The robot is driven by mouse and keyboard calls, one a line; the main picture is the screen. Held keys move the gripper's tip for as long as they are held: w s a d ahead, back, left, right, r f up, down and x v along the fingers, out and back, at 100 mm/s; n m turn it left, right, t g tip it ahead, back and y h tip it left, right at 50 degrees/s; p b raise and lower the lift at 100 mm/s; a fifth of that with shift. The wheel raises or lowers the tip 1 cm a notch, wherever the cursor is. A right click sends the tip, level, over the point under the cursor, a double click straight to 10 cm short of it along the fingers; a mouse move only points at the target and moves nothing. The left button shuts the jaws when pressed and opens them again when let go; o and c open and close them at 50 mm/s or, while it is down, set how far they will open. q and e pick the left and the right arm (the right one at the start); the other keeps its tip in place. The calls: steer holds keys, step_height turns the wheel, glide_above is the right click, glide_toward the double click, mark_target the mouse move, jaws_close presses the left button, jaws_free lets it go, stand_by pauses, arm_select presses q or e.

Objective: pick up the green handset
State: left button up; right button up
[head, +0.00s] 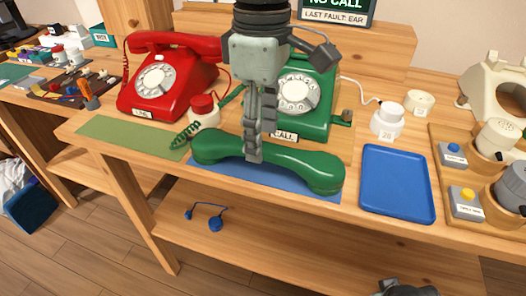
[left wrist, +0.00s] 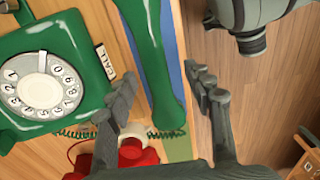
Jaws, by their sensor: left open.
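The green handset (head: 285,169) lies on a blue mat (head: 235,171) in front of the green dial phone (head: 305,97), off its cradle. My left gripper (head: 254,150) comes down from above at the handset's middle. In the left wrist view the handset (left wrist: 155,65) runs between the two spread fingers (left wrist: 160,92), with a gap on each side. The gripper is open. In the head view its fingers overlap and hide part of the handset and phone. A grey part, probably my right gripper (head: 406,288), shows at the bottom edge; its jaws cannot be made out.
A blue tray (head: 397,182) lies right of the handset. A wooden tray (head: 446,184) with grey devices is further right.

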mark_target(264, 146)
arm_select(q)
steer(key=f, duration=0.4)
steer(key=shift+w+d, duration=0.1)
steer(key=shift+w, duration=0.1)
steer(key=shift+f, duration=0.1)
arm_select(e)
steer(key=shift+x, duration=0.9)
arm_select(q)
steer(key=shift+c, duration=0.5)
arm_select(e)
steer(key=shift+a, duration=0.15)
arm_select(q)
jaws_close()
arm_select(e)
steer(key=shift+a+r, duration=0.1)
steer(key=shift+a, duration=0.05)
